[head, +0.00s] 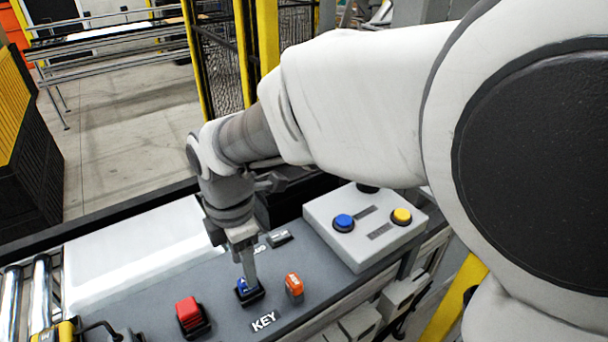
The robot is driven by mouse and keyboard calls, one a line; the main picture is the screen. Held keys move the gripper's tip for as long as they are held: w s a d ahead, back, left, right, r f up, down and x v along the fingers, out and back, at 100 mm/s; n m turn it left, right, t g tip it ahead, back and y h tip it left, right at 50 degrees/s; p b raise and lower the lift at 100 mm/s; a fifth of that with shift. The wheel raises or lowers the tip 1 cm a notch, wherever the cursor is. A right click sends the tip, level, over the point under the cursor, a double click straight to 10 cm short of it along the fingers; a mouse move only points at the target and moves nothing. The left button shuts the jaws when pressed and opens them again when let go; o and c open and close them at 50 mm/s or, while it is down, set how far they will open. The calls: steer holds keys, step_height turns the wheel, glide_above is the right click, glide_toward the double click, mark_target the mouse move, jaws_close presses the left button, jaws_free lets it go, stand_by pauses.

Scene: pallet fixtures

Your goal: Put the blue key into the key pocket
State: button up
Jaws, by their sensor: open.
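The blue key (243,285) is a small blue block at the front of the grey panel. It sits at a black square pocket (251,300), just behind the white KEY label (264,321). I cannot tell how deep the key sits in it. My gripper (251,278) points down right at the key, with its fingertips beside or over the key's right part. The jaws are open, though the gap between them is hard to see from here. The finger hides part of the key.
An orange block (294,283) stands close right of the key. A red block (188,312) sits in a black holder to the left. A grey box (365,238) with blue and yellow buttons is at the right. A roller conveyor (40,295) lies at the left edge.

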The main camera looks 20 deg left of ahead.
step_height(320, 180, up, 7)
steer(key=w+d+r+m+t, duration=0.1)
steer(key=w+d+r+m, duration=0.1)
steer(key=d+m, duration=0.3)
steer(key=w+d+r+m, duration=0.2)
steer(key=d+m, duration=0.1)
steer(key=d, duration=0.4)
steer(key=s+d+m+t, duration=0.2)
steer(key=s+d+m, duration=0.1)
steer(key=d+m, duration=0.7)
steer(key=s+d+m+t, duration=0.2)
steer(key=s+d+m, duration=0.1)
steer(key=d+m, duration=0.7)
steer(key=shift+d+t, duration=0.3)
steer(key=shift+d, duration=0.95)
steer(key=shift+r, duration=0.1)
